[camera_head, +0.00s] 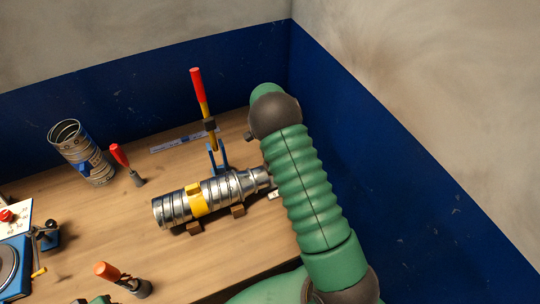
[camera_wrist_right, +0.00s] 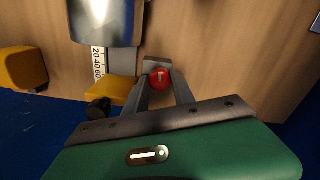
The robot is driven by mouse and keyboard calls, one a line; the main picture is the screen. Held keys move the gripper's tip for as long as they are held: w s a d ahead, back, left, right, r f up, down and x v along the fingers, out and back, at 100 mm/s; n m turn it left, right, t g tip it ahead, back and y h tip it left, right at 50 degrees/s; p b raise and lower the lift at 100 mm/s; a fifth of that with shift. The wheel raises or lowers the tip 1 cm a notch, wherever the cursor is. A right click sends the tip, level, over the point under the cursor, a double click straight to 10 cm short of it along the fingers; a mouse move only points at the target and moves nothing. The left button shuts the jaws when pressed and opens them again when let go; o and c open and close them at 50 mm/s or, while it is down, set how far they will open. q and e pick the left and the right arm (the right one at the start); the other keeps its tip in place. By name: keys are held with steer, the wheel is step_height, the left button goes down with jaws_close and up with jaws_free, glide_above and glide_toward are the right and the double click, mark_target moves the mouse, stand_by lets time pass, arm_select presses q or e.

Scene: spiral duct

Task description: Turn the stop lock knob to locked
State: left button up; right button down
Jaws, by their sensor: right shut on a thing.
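A small round red knob (camera_wrist_right: 160,79) with a pale mark on its face shows in the right wrist view, by a grey block at the wood surface. My right gripper (camera_wrist_right: 163,84) is shut on this knob, with one finger on each side of it. A metal spiral duct (camera_head: 222,190) with a yellow band lies on wooden blocks in the head view. In the head view my right arm hides the knob and the right gripper. My left gripper is not in view.
A lever with a red grip (camera_head: 196,85) stands behind the duct. An upright spiral duct piece (camera_head: 82,152), a red-handled tool (camera_head: 121,157) and an orange-handled tool (camera_head: 113,274) are on the left. Blue walls (camera_head: 375,190) bound the wooden bench (camera_head: 120,220). A scale (camera_wrist_right: 98,64) shows beside the knob.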

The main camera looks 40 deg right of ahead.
steer(key=shift+a+f, duration=0.1)
steer(key=c, duration=1.3)
jaws_free()
steer(key=shift+o, duration=1.2)
steer(key=shift+w, duration=0.1)
